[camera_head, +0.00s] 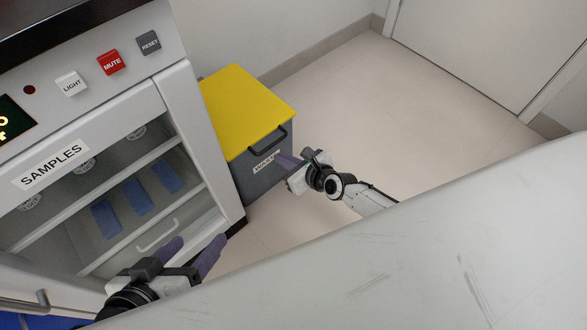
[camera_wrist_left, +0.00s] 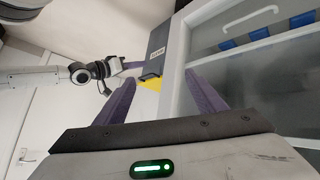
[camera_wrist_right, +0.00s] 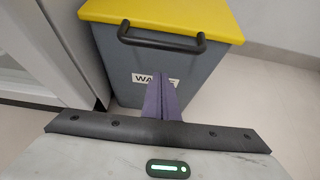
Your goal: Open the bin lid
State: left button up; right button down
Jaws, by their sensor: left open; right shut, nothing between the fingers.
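The bin (camera_head: 262,180) is a grey box with a shut yellow lid (camera_head: 243,108) and a black bar handle (camera_head: 268,141) at the lid's front edge. In the right wrist view the handle (camera_wrist_right: 160,38) is above my right gripper (camera_wrist_right: 160,88), whose purple fingers are shut and empty in front of the bin's white label (camera_wrist_right: 145,79). In the head view my right gripper (camera_head: 288,162) is at the bin's front, below the handle. My left gripper (camera_head: 190,255) is open and empty in front of the cabinet, away from the bin; it also shows in the left wrist view (camera_wrist_left: 160,95).
A white cabinet (camera_head: 185,110) marked SAMPLES, with blue items (camera_head: 136,197) behind its glass, stands directly left of the bin. A pale grey surface (camera_head: 400,265) fills the lower right foreground. The floor (camera_head: 400,130) right of the bin is clear.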

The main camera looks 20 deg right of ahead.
pick_arm(q)
jog(key=shift+s+a+f+g+y+p, duration=0.4)
jog(key=shift+a+f+y+p, duration=0.1)
jog(key=shift+a+f+p, duration=0.15)
pick_arm(e)
jog(key=r, duration=0.4)
jog(key=shift+w, duration=0.2)
